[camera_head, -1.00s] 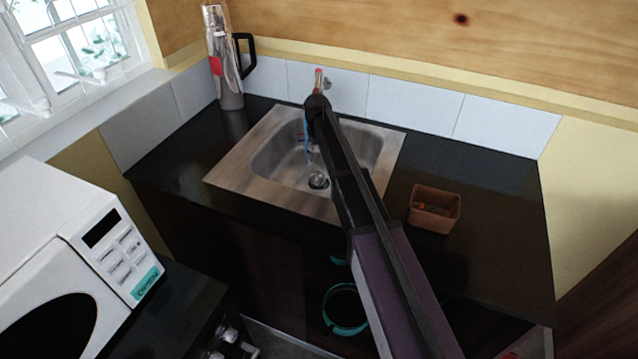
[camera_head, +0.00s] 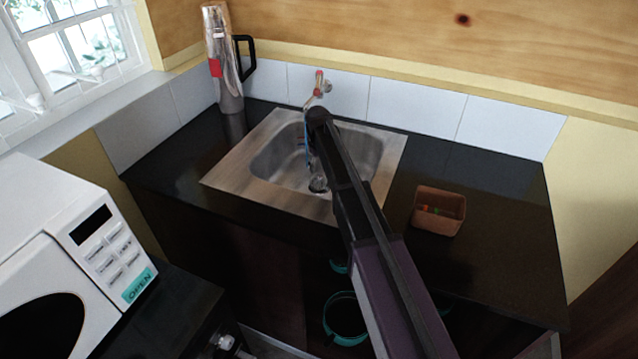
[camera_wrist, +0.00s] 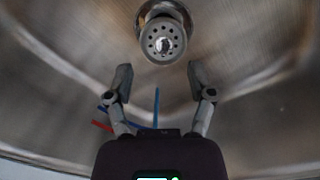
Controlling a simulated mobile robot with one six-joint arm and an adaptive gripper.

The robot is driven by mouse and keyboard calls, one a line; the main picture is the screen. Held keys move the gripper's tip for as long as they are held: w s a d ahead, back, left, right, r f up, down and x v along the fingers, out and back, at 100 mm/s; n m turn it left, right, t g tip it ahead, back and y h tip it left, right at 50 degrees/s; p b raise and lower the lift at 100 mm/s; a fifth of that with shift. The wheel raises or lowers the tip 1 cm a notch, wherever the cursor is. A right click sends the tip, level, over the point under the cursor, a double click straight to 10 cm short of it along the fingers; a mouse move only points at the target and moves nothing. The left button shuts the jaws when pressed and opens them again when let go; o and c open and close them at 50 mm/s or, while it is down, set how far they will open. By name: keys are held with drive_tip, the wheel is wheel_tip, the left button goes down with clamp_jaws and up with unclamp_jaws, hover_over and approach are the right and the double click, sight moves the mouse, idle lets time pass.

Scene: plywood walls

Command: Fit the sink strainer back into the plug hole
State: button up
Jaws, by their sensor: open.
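The sink strainer (camera_wrist: 163,42) is a round metal piece with a ring of small holes and a shiny centre. In the wrist view it overlaps the metal rim of the plug hole (camera_wrist: 163,9) in the sink floor. I cannot tell whether it sits in the hole or partly out of it. My gripper (camera_wrist: 160,72) is open and empty, its two fingers spread, with the strainer just beyond the fingertips. In the head view my arm reaches over the sink (camera_head: 230,177), and the plug hole (camera_head: 318,190) shows small below its end.
A tap (camera_head: 318,87) stands behind the sink. A tall metal flask (camera_head: 222,60) is at the back left, and a brown box (camera_head: 438,211) with small things inside is to the right. A white microwave (camera_head: 60,240) is at the left. The right counter is mostly clear.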

sight(319, 175)
drive_tip(key=shift+f, duration=0.1)
drive_tip(key=shift+s+f+b, duration=0.1)
drive_tip(key=shift+f+b, duration=2.45)
drive_tip(key=shift+b, duration=0.05)
clamp_jaws()
